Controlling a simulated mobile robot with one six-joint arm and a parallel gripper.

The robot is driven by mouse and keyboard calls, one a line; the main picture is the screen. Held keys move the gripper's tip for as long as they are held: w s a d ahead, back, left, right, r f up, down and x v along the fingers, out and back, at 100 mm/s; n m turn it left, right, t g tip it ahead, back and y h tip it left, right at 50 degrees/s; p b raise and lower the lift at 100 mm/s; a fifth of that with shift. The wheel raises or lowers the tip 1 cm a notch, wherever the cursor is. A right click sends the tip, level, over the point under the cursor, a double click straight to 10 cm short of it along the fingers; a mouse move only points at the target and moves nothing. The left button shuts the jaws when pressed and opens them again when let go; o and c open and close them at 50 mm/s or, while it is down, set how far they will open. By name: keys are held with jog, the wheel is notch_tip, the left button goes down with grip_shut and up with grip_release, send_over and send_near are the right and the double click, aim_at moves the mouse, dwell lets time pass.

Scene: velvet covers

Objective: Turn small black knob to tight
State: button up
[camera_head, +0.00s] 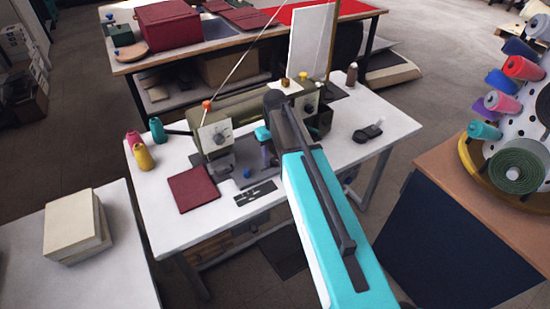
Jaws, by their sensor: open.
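An olive-green sewing machine (240,108) stands on a white table. A pale square plate (207,143) on its left end carries a small dark round knob (221,136). Another small dark knob (310,106) sits on a pale plate at the machine's right end; I cannot tell which one the task names. My teal arm reaches in from the lower right and covers part of the machine. My gripper (262,146) is open in front of the machine's middle, to the right of the left-end knob and apart from it. Its fingertips are small and partly hidden.
On the white table (345,150) are a dark red cloth square (194,189), several thread spools (144,156) at left and a black object (367,132) at right. A pale box (76,226) is front left. A rack of spools (505,105) stands right.

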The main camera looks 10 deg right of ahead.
aim_at(275, 160)
notch_tip(275, 160, up, 13)
jog(key=b, duration=0.2)
jog(key=shift+b, duration=0.3)
dwell(0.4)
dwell(0.5)
